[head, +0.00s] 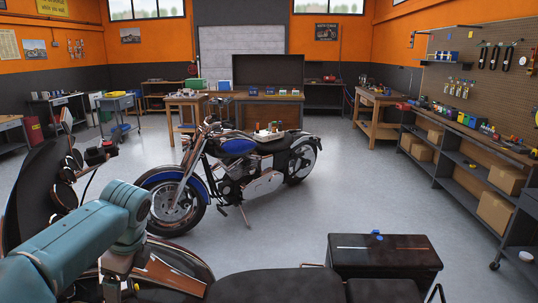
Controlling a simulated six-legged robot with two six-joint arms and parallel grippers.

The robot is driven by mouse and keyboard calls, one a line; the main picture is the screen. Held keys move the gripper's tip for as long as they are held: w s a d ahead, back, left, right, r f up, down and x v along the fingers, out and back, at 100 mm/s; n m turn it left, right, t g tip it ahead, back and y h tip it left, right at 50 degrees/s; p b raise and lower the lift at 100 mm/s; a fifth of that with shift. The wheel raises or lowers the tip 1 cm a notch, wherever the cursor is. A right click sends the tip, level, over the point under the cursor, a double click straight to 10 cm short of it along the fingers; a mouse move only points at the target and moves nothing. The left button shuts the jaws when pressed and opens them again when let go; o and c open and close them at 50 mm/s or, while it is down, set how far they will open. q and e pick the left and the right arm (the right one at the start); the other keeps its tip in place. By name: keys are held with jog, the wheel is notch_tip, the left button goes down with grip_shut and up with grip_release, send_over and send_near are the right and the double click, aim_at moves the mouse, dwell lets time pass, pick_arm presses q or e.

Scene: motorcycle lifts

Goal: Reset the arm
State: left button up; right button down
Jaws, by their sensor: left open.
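My left arm, teal, reaches in from the lower left over a dark motorcycle close in front of me. My left gripper (118,288) hangs below the arm's end at the bottom of the head view, over the near motorcycle's copper-coloured body (172,274). It is open; its fingertips are small and partly cut off by the lower edge, and I see nothing held in it. My right arm and gripper are not in view.
A black box (384,258) stands at the near motorcycle's rear. A blue motorcycle (238,147) stands on the grey floor beyond. Workbenches line the back, and shelves with cardboard boxes (495,212) line the right. The floor between is clear.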

pick_arm(q)
jog(key=s+d+f+n+h, duration=0.2)
jog(key=s+d+f+n, duration=0.15)
jog(key=f, duration=0.65)
jog(key=s+d+f+n+g+h, duration=0.1)
jog(key=s+d+f+n+h, duration=0.1)
jog(key=d+f, duration=0.5)
jog(key=s+d+f+n+h, duration=0.2)
jog(key=d+f, duration=0.1)
jog(key=f, duration=0.9)
jog(key=s+d+f+n, duration=0.1)
jog(key=s+f+n, duration=0.2)
jog(key=s, duration=0.4)
jog(key=s+d+f+n+h, duration=0.1)
jog(key=s+d+f+n, duration=0.1)
jog(key=s+n, duration=0.3)
jog(key=s+d+f+n, duration=0.2)
jog(key=s+f+n, duration=0.2)
jog(key=s, duration=0.4)
jog(key=shift+s+f+n, duration=0.3)
jog(key=shift+f+n, duration=0.05)
jog(key=shift+n, duration=0.2)
jog(key=shift+w+d, duration=0.1)
